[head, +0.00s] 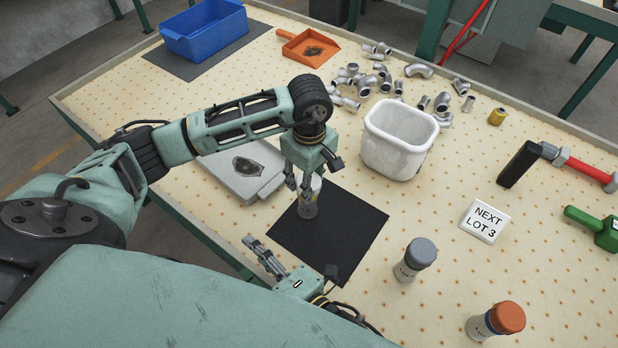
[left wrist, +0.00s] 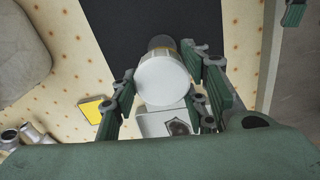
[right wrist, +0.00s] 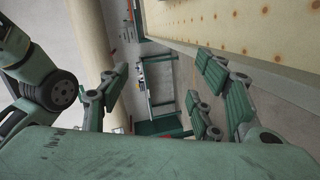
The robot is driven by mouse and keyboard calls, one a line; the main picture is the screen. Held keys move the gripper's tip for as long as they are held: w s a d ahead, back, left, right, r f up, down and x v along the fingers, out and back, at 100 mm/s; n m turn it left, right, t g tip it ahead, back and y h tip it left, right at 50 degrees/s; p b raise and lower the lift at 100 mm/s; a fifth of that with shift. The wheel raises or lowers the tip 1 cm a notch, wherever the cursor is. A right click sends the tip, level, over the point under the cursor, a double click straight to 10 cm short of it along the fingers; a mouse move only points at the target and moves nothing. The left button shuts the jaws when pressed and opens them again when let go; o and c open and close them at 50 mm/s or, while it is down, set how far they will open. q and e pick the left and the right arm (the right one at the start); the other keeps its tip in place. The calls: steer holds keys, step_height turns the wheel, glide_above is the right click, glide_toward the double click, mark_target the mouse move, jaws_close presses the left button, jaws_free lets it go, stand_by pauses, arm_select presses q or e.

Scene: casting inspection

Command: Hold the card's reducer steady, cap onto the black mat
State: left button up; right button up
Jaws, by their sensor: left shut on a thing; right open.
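In the left wrist view the round white top (left wrist: 163,79) sits between the fingers (left wrist: 166,72). My right gripper (head: 268,258) is open and empty near the mat's front left edge. The right wrist view shows its spread fingers (right wrist: 163,90) with nothing between them. I see no loose cap on the mat.
A grey-capped bottle (head: 415,259) and an orange-capped bottle (head: 496,321) stand right of the mat. A white bin (head: 399,158) stands behind it, a grey plate (head: 240,181) to its left. Several metal castings (head: 419,71) lie at the back. A hammer (head: 585,169) lies right.

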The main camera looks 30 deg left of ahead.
steer(key=w+d+f+n+t+h, duration=0.1)
steer(key=w+d+n+t+h, duration=0.15)
steer(key=w+d+n, duration=0.4)
steer(key=w+d+n+t+h, duration=0.2)
steer(key=w+d+n+t, duration=0.1)
steer(key=w+n, duration=0.5)
steer(key=shift+n, duration=0.25)
steer(key=x, duration=0.7)
steer(key=s+f+x, duration=0.1)
steer(key=x, duration=0.3)
steer(key=shift+w+a+f, duration=0.15)
steer(key=shift+a+f, duration=0.05)
steer(key=shift+a, duration=0.2)
steer(key=shift+g+h, duration=0.25)
jaws_close()
jaws_free()
steer(key=shift+d, duration=0.1)
